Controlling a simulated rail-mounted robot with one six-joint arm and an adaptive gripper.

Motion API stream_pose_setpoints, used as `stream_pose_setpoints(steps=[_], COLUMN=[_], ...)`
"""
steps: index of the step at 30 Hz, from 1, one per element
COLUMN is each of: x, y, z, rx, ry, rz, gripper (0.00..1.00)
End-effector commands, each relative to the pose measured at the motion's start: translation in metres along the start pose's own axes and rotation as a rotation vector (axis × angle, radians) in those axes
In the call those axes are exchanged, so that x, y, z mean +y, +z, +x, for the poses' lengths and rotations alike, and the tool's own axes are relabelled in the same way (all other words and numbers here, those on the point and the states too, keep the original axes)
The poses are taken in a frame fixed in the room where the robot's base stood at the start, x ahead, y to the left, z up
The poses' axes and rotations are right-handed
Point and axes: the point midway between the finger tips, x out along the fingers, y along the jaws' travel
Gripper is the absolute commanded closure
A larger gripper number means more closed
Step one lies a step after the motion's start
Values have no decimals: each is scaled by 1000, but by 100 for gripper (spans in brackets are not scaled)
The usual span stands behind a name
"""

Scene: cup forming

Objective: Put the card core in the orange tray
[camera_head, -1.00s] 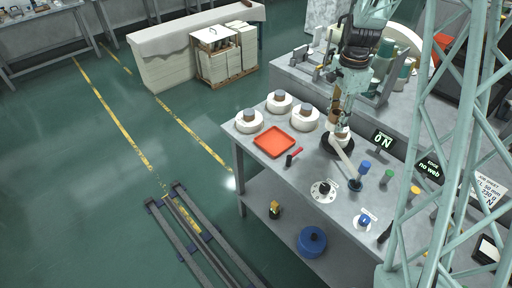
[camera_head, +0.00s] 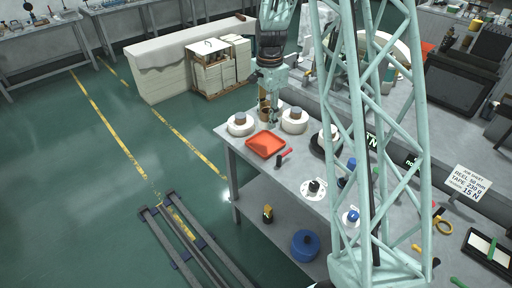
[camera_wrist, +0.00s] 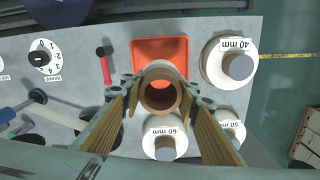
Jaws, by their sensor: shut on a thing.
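The card core (camera_wrist: 160,73) is a short brown tube, seen nearly end-on in the wrist view between the two fingers. My gripper (camera_wrist: 160,94) is shut on it. In the head view my gripper (camera_head: 270,120) is at the far left end of the bench, just behind the tray, and the core (camera_head: 264,106) shows as a small brown piece. The orange tray (camera_head: 265,144) lies flat and looks empty. In the wrist view the tray (camera_wrist: 150,52) is partly hidden by the core, which overlaps its near edge. The core's height above the bench is unclear.
White reels with grey hubs stand around the tray, labelled 40 mm (camera_wrist: 217,68), 50 mm (camera_wrist: 230,126) and 60 mm (camera_wrist: 165,128). A red-handled tool (camera_wrist: 104,62) and a dial (camera_wrist: 44,57) lie left of the tray in the wrist view.

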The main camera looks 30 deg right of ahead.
Motion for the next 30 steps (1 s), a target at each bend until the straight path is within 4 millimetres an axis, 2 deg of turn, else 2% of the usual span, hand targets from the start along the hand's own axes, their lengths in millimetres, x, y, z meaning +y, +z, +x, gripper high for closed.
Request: stream_pose_setpoints(steps=[14,30], x=[0,0], y=[0,0], z=[3,59], rx=[0,0], ry=[0,0], rz=[0,0], gripper=[84,84])
